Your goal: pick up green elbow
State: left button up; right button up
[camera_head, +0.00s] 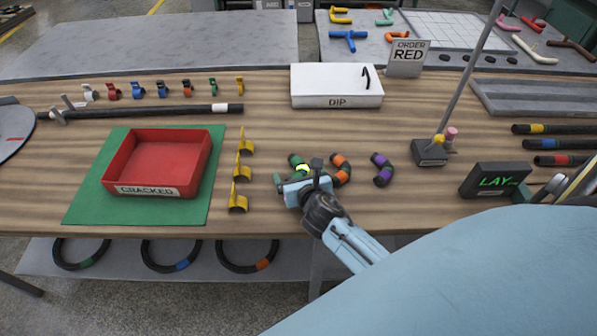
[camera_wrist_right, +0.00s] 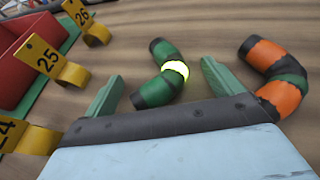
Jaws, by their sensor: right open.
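The green elbow (camera_head: 295,161) is a short curved hose piece with dark ends and a bright yellow-white band, lying on the wooden bench. In the right wrist view the green elbow (camera_wrist_right: 153,92) lies ahead of and between the two open fingers, with a gap on each side. My right gripper (camera_head: 297,175) is open and empty, low over the bench at the elbow's near side, and hides part of it in the head view. My left gripper is not in view.
An orange elbow (camera_head: 342,168) lies just right of my right gripper; a purple elbow (camera_head: 382,169) is farther right. Yellow numbered hooks (camera_head: 239,202) stand to the left, beside the red CRACKED tray (camera_head: 207,150). The white DIP box (camera_head: 336,88) is behind, with clear bench before it.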

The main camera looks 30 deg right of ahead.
jog(key=shift+w+f, duration=0.1)
jog(key=shift+w, duration=0.15)
jog(key=c, duration=1.1)
